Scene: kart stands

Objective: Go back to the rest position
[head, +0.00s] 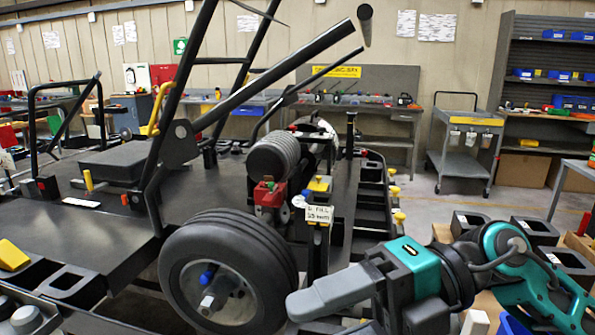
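My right arm comes in from the lower right, dark grey and teal. Its gripper (330,292) points left, low in front of the kart's wheel and frame. I see a light grey finger, but whether the fingers are apart or shut is not clear. No object shows in it. My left gripper is not in view.
A kart (110,215) with a black tyre (228,270), a coil spring (275,157) and slanting bars fills the left and middle. Dark trays (535,228) stand at the right, close behind my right arm. A grey trolley (465,150) and shelves (555,70) are farther back, with open floor before them.

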